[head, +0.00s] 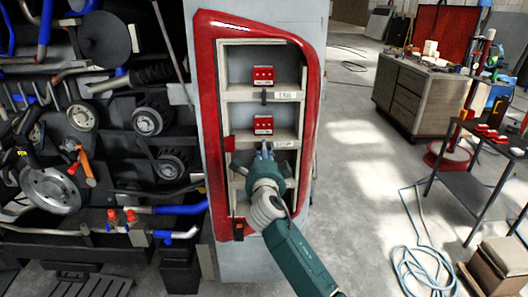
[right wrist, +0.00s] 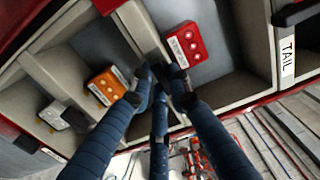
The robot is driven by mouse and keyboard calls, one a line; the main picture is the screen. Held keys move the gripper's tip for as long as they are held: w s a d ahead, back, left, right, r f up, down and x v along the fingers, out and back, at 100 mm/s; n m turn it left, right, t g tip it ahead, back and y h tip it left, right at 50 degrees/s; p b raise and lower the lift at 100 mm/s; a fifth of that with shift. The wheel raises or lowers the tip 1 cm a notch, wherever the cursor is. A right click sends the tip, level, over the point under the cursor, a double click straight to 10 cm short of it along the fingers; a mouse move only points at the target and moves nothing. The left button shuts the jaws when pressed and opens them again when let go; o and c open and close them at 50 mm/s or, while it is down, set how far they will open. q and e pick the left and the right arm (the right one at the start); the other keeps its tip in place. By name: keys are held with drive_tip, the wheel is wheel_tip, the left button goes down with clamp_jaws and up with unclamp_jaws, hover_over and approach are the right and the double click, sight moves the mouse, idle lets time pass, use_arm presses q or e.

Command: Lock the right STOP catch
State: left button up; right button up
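The red STOP module (head: 263,125) sits in the second bay of a red-framed lamp panel. Its label (head: 284,144) is on the ledge below. My right gripper (head: 264,150) is at that ledge, just left of the label, and its fingertips cover the catch there. In the right wrist view, the fingers (right wrist: 162,92) converge at the divider between the red module (right wrist: 183,45) and an orange module (right wrist: 106,86). Dark parts between the tips are hard to separate, so I cannot tell the catch's position or whether it is gripped. My left gripper is out of view.
Above is another red module (head: 263,75) with a TAIL label (head: 286,95) and a dark catch (head: 264,97). Machinery fills the left. A cabinet (head: 420,95) and dark table (head: 480,160) stand right, with open floor between.

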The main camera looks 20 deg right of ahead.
drive_tip(key=shift+f, duration=0.1)
clamp_jaws()
drive_tip(key=shift+d+r+n+b, duration=0.15)
drive_tip(key=shift+n+b, duration=0.75)
drive_tip(key=shift+n, duration=3.55)
drive_tip(key=shift+d+r+n+b, duration=0.1)
drive_tip(key=shift+n+b, duration=0.75)
drive_tip(key=shift+n, duration=3.6)
